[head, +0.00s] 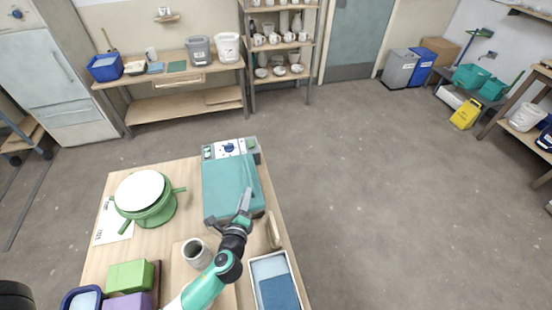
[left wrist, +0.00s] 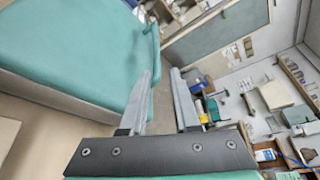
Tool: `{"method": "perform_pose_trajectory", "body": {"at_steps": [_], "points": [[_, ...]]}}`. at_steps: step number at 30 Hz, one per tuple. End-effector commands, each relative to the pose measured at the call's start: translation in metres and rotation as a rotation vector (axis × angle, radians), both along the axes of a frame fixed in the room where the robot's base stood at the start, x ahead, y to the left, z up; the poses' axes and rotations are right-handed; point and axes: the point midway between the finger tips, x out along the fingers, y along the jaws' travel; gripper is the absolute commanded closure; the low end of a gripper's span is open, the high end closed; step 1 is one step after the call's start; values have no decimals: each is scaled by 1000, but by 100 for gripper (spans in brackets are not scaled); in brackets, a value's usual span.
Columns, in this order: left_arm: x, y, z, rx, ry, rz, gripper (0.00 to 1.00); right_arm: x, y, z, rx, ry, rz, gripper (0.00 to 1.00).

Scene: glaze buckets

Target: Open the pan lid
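A teal box-shaped pan (head: 222,182) with a flat teal lid stands on the wooden table, a control panel at its back. The lid appears shut. In the left wrist view the teal top (left wrist: 65,40) fills the upper left, with a raised teal handle-like bar (left wrist: 147,45) along its right edge. My left gripper (head: 247,193) is over the right front part of the teal top in the head view. In the left wrist view its fingers (left wrist: 165,98) are apart with nothing between them. Contact with the bar cannot be told. My right gripper is not in view.
A green pot with a round white top (head: 139,189) stands left of the teal box. A grey cup (head: 196,252), green block (head: 130,275), purple block (head: 128,301) and white-rimmed tray (head: 256,290) are near the front. Open floor lies to the right.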

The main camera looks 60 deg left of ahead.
Motion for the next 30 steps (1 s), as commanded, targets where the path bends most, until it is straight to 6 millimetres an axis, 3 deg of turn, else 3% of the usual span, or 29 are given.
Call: {"method": "perform_pose_trajectory", "body": {"at_steps": [8, 21, 30], "points": [[5, 8, -4, 4, 5, 2, 70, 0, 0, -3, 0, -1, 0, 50], [61, 76, -24, 3, 3, 2, 70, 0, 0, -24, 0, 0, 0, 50], [72, 88, -26, 2, 4, 0, 70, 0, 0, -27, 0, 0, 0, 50]]}}
